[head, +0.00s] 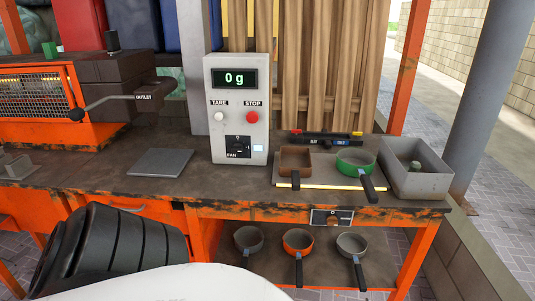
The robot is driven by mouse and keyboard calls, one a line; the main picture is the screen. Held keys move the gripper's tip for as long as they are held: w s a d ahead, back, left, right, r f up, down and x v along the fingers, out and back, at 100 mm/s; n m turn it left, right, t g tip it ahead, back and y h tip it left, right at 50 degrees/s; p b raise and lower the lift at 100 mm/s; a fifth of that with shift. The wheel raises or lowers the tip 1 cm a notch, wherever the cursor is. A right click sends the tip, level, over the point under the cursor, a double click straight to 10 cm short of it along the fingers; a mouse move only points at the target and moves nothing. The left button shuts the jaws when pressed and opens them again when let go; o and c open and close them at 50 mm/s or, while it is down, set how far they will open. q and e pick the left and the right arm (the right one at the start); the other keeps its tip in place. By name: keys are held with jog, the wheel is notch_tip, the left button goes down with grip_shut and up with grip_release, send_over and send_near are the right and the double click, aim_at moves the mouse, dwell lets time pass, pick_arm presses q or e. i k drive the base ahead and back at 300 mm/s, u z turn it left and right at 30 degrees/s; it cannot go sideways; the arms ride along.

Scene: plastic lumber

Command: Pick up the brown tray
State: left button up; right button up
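A small brown square tray (295,161) with raised walls and a short dark handle at its front stands on a light board on the workbench, right of the grey control box. It looks upright, and I cannot make out anything inside it. A round green pan (355,161) with a black handle stands beside it on the right, apart from it. Neither of my grippers is in view. Only white and black ribbed parts of my own body show at the lower left and bottom.
The control box (238,108) reads 0 g. A grey bin (417,180) stands at the bench's right end. A flat grey plate (160,163) lies left of the box. Several round pans, one an orange pan (298,241), sit on the lower shelf. An outlet lever (105,102) sticks out at left.

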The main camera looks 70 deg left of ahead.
aim_at(295, 162)
jog(key=u, duration=1.5)
